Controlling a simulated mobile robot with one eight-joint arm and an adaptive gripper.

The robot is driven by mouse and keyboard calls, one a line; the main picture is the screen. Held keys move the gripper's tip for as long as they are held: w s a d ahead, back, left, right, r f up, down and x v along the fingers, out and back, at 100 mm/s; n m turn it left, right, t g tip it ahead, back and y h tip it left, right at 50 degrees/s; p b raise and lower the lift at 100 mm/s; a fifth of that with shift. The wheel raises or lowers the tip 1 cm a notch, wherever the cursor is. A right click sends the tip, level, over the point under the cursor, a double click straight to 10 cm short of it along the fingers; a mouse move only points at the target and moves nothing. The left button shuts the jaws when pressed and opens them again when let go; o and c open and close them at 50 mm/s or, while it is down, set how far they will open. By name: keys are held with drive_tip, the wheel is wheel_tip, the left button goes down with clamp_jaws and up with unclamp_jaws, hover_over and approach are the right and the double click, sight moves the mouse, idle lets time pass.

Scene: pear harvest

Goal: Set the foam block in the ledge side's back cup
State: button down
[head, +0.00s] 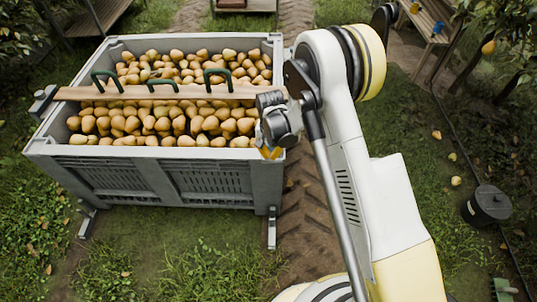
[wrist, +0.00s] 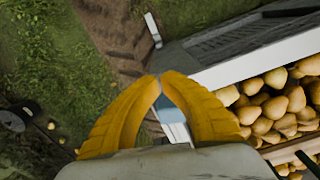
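My gripper (head: 270,152) hangs at the right rim of the pear bin in the head view. In the wrist view its two yellow fingers (wrist: 161,76) curve together with their tips meeting or nearly so, and no object shows clearly between the tips. A pale blue and white patch (wrist: 172,120) shows in the gap behind the tips; I cannot tell whether it is part of the bin or something else. I cannot make out the foam block or the cups with certainty in either view.
The grey bin (head: 160,160) is full of pears (head: 185,125). A wooden plank (head: 190,91) with green hoops (head: 217,76) lies across it. A wooden stand (head: 433,20) with small coloured items is at the top right. A dark round pot (head: 487,205) sits on the grass at right.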

sight(272, 161)
drive_tip(key=w+f+b, duration=0.1)
drive_tip(key=f, duration=0.1)
drive_tip(key=w+f+b, duration=0.1)
drive_tip(key=f+b, duration=0.1)
drive_tip(key=f, duration=0.1)
drive_tip(key=w+f+b, duration=0.1)
drive_tip(key=f, duration=0.2)
drive_tip(key=shift+d+f+b, duration=0.25)
drive_tip(key=shift+d+b, duration=0.05)
drive_tip(key=shift+d, duration=0.05)
drive_tip(key=shift+w+d+r, duration=0.1)
drive_tip(key=shift+w+r, duration=0.1)
drive_tip(key=shift+w, duration=0.3)
drive_tip(key=shift+w+d, duration=0.15)
drive_tip(key=shift+w, duration=0.4)
drive_tip(key=shift+w+d, duration=0.15)
drive_tip(key=shift+w, duration=0.35)
drive_tip(key=shift+r, duration=0.15)
